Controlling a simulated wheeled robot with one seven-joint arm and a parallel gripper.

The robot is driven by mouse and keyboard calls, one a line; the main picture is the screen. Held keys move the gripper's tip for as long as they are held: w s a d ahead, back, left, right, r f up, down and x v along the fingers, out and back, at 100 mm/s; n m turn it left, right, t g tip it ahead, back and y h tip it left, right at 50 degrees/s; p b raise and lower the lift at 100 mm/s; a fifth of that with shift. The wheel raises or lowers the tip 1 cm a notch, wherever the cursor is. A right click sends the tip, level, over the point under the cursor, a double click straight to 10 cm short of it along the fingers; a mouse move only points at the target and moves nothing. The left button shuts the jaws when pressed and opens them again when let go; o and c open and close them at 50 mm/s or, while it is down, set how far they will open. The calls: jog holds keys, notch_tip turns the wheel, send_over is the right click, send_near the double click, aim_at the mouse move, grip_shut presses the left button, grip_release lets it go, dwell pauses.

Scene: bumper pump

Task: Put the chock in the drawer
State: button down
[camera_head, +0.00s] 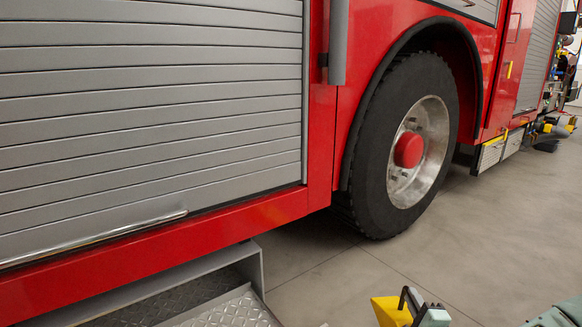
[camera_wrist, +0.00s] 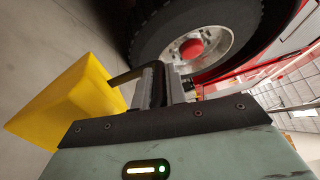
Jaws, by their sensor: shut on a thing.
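The yellow wedge-shaped chock (camera_head: 389,313) is at the bottom of the head view, right of centre, partly cut off by the frame edge. It also fills the left of the wrist view (camera_wrist: 65,100). My gripper (camera_head: 412,303) is shut on the chock's dark handle; its fingers (camera_wrist: 160,84) close around the bar in the wrist view. The chock appears held off the floor beside the truck. A grey metal drawer-like compartment (camera_head: 258,268) with diamond-plate surfaces sticks out below the truck at the lower left of the head view; its near part is cut off.
The red fire truck (camera_head: 320,150) runs across the head view, with a grey roller shutter (camera_head: 150,110) and a large black wheel (camera_head: 375,140). Bare concrete floor (camera_head: 340,275) lies between the compartment and the chock. More gear stands far right.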

jog(key=shift+h, duration=0.3)
jog(key=s+r, duration=0.1)
jog(key=r, duration=0.1)
jog(key=s+d+r+p, duration=0.1)
jog(key=s+r, duration=0.1)
jog(key=shift+d, duration=0.15)
notch_tip(320, 180, up, 38)
jog(key=f+p, duration=0.1)
jog(key=p, duration=3.7)
jog(key=s+f, duration=0.3)
jog(key=s, duration=0.6)
jog(key=shift+w+a, duration=0.1)
jog(key=shift+a, duration=0.1)
